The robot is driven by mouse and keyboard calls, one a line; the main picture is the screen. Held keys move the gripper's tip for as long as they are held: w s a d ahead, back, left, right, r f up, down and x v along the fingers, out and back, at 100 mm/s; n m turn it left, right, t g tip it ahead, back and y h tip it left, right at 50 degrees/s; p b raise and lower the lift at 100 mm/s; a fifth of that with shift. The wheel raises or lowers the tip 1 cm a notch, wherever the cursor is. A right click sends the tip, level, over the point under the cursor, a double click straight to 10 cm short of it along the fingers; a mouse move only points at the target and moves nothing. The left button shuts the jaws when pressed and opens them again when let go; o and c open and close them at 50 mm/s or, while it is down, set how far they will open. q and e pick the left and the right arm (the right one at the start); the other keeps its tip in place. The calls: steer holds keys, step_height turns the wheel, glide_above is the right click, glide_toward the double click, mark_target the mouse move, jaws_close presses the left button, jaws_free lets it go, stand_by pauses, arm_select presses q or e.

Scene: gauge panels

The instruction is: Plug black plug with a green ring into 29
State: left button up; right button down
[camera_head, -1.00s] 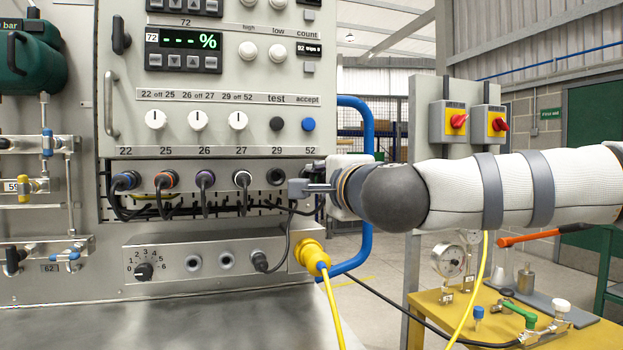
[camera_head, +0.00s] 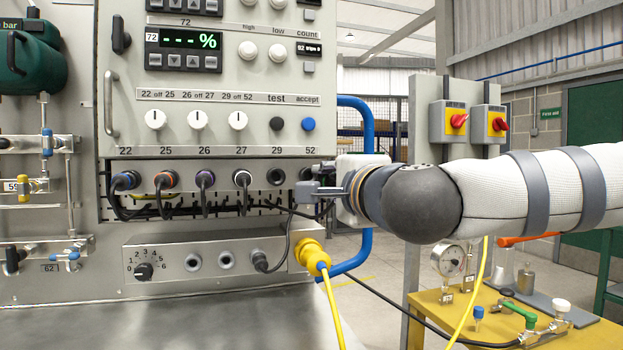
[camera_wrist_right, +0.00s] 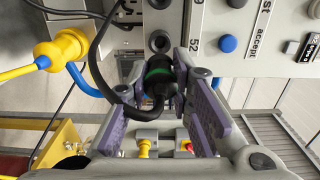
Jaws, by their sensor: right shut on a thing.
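The black plug with a green ring (camera_wrist_right: 158,76) is between the fingers of my right gripper (camera_wrist_right: 165,83), which is shut on it. The plug is apart from the panel, nearest the socket by label 52 (camera_wrist_right: 159,42). Socket 29 (camera_head: 276,176) is empty in the head view; its edge shows at the top of the right wrist view (camera_wrist_right: 158,4). In the head view my right gripper (camera_head: 312,191) is just right of socket 29, in front of the row's right end, and the plug cannot be made out there. My left gripper is not in view.
Plugs with blue (camera_head: 125,180), orange (camera_head: 165,180), purple (camera_head: 205,180) and white (camera_head: 242,180) rings fill sockets 22 to 27. Their black cables hang below. A yellow connector (camera_head: 312,256) and blue pipe (camera_head: 368,130) are near my right gripper. A black cable (camera_wrist_right: 100,60) loops beside the plug.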

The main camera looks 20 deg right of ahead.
steer(key=shift+s, duration=0.7)
steer(key=shift+w, duration=0.1)
steer(key=shift+a, duration=1.05)
